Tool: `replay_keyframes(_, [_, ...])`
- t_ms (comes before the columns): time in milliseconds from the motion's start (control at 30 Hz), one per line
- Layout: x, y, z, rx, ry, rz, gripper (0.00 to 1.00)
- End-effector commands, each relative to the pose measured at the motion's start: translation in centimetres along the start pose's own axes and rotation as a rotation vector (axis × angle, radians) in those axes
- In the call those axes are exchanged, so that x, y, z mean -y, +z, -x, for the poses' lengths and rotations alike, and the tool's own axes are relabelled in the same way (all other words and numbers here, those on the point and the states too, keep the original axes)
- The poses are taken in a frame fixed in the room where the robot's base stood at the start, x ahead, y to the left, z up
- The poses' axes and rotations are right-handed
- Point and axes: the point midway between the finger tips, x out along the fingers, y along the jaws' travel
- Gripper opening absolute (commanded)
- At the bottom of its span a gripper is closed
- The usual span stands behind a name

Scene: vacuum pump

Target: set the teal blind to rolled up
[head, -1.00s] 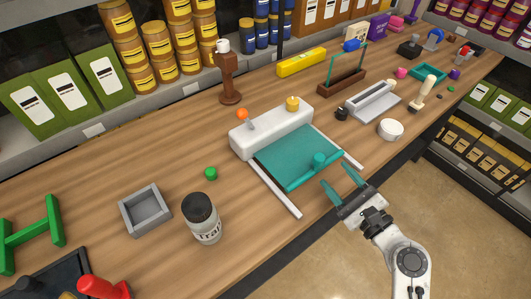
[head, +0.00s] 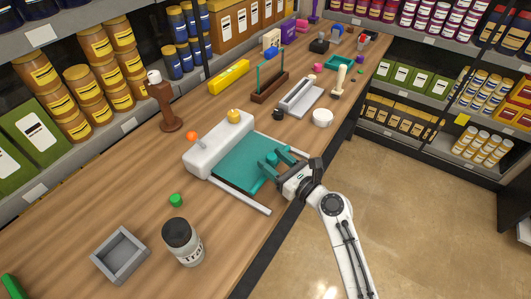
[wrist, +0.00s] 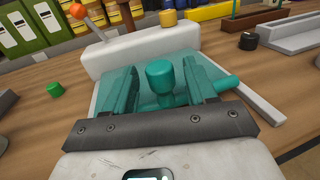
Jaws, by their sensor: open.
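The teal blind (head: 240,160) lies pulled out flat from a white housing (head: 206,152), between two pale side rails (head: 241,198). A teal bar with an upright knob (head: 271,158) runs along its near edge. An orange ball lever (head: 192,136) and a yellow knob (head: 233,116) are on the housing. My gripper (head: 274,163) is open at the blind's near edge. In the wrist view the knob (wrist: 160,75) stands between my two teal fingers (wrist: 160,88), with gaps visible on both sides. Part of the bar is hidden behind the fingers.
A brown grinder-like stand (head: 165,105) is behind. A grey slotted fixture (head: 301,96) and a white round dish (head: 322,117) are to the right.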

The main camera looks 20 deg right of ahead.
Motion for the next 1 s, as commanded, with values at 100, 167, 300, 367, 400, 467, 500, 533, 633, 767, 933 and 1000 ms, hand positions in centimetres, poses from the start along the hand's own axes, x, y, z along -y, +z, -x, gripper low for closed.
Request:
replay_keyframes(100, [0.0, 0.1, -1.7, 0.000, -0.001, 0.000, 0.56])
replay_keyframes(167, [0.0, 0.1, -2.3, 0.001, -0.001, 0.000, 0.56])
replay_keyframes(300, [0.0, 0.0, -3.1, 0.000, -0.001, 0.001, 0.56])
replay_keyframes(367, [0.0, 0.0, -3.3, 0.000, -0.001, 0.001, 0.56])
replay_keyframes(400, [0.0, 0.0, -3.3, 0.000, -0.001, 0.001, 0.56])
replay_keyframes(467, [0.0, 0.0, -3.4, -0.001, -0.001, 0.001, 0.56])
replay_keyframes(500, [0.0, 0.0, -3.4, 0.000, -0.001, 0.001, 0.56])
replay_keyframes(533, [0.0, 0.0, -3.3, 0.000, -0.001, 0.001, 0.56])
replay_keyframes(633, [0.0, 0.0, -3.3, 0.000, -0.001, 0.001, 0.54])
replay_keyframes(767, [0.0, 0.0, -3.3, 0.000, -0.001, 0.001, 0.41])
replay_keyframes(933, [0.0, 0.0, -3.3, 0.000, -0.001, 0.001, 0.25])
replay_keyframes(1000, [0.0, 0.0, -3.3, 0.000, -0.001, 0.001, 0.18])
